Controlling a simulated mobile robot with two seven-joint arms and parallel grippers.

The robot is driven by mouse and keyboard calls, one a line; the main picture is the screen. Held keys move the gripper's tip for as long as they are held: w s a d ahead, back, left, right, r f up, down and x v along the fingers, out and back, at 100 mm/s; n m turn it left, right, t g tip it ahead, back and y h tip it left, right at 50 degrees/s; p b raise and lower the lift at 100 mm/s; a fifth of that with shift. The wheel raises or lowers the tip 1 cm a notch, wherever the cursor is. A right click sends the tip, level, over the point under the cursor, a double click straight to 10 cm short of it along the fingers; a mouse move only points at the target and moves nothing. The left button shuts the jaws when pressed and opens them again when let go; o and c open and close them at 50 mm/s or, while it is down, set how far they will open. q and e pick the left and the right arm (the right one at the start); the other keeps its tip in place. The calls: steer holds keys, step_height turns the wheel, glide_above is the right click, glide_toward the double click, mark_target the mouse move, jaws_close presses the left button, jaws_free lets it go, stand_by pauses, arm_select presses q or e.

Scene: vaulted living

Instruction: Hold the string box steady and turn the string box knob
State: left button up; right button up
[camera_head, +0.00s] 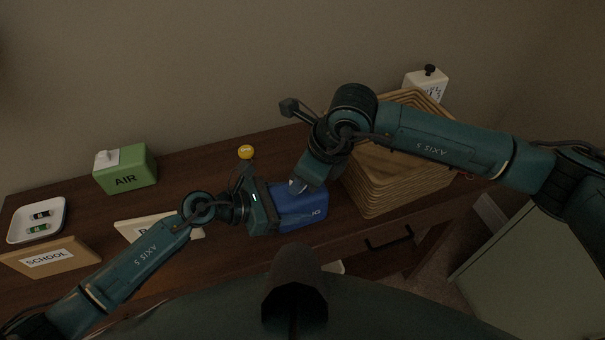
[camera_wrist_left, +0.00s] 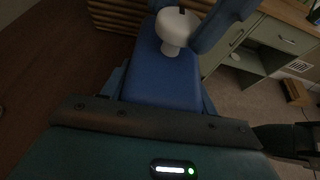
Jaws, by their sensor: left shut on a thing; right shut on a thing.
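The string box (camera_head: 307,214) is a blue box on the dark wooden table, and the end of its label shows. It also shows in the left wrist view (camera_wrist_left: 160,82), with a white knob (camera_wrist_left: 174,34) on top. My left gripper (camera_head: 268,209) is shut on the string box from its left side. My right gripper (camera_head: 299,185) comes down from above and is shut on the knob. Its blue-grey fingers (camera_wrist_left: 220,24) flank the knob in the left wrist view. In the head view the knob is mostly hidden by my right gripper.
A stack of wooden trays (camera_head: 377,198) stands close to the right of the box. A white box with a black knob (camera_head: 425,86) is behind it. A green AIR box (camera_head: 126,172), a yellow ball-like thing (camera_head: 246,152), a SCHOOL sign (camera_head: 46,258) and a white tray (camera_head: 62,221) lie left.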

steer(key=o, duration=1)
steer(key=v, duration=1.2)
steer(key=shift+s, duration=0.1)
arm_select(q)
steer(key=o, duration=1.1)
